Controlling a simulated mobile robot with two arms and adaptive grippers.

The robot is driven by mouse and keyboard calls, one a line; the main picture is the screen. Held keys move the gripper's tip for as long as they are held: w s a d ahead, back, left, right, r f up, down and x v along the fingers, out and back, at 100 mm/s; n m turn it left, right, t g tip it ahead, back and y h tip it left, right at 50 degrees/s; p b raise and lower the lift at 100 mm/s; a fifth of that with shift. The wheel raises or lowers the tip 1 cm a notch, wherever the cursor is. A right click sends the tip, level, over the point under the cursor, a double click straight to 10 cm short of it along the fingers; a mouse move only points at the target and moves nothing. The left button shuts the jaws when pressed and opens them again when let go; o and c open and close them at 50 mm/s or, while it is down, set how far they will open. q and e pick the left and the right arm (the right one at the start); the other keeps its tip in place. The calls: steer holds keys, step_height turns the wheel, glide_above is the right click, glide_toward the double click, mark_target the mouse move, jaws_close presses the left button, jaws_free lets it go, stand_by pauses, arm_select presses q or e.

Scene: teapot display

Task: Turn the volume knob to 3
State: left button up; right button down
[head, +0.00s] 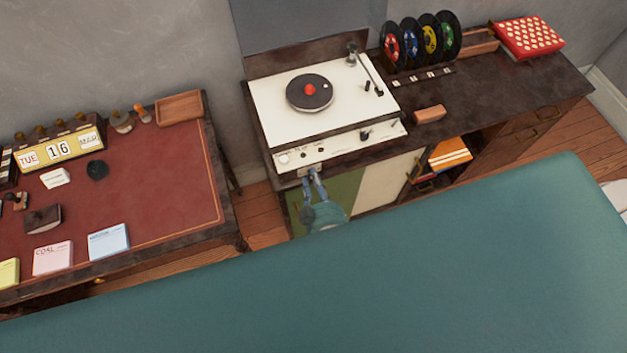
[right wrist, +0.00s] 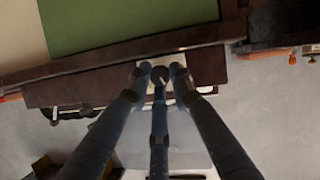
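A record player (head: 318,105) with a cream top stands on the dark cabinet. Its front panel carries small knobs and labels too small to read. Below the panel, a small light plate (head: 311,170) sits on the cabinet's front edge. In the right wrist view, a dark round knob (right wrist: 161,74) sits on this plate (right wrist: 203,67). My right gripper (head: 313,172) reaches up to the plate, and its fingers (right wrist: 161,72) stand around the knob. I cannot tell whether they touch it. The knob's setting and any numbers are not readable. My left gripper is not in view.
Coloured records (head: 421,40) stand upright at the cabinet's back, with a red patterned box (head: 528,37) farther right. A wooden block (head: 430,114) lies beside the player. A red-topped desk (head: 150,190) stands at the left.

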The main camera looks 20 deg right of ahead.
steer(key=shift+s+d+m, duration=0.1)
steer(key=shift+m, duration=0.2)
stand_by(0.4)
steer(key=shift+d+f+m+t+y+b, duration=0.15)
steer(key=shift+m+y+b, duration=1)
steer(key=shift+m+b, duration=0.8)
steer(key=shift+d+f+m+t+y+b, duration=0.1)
steer(key=shift+f+m+y+b, duration=0.1)
steer(key=shift+m+y+b, duration=1.65)
steer(key=shift+d+f+m+t+y+b, duration=0.15)
steer(key=shift+m+y+b, duration=0.35)
steer(key=shift+m+b, duration=1.5)
steer(key=shift+n+b, duration=0.8)
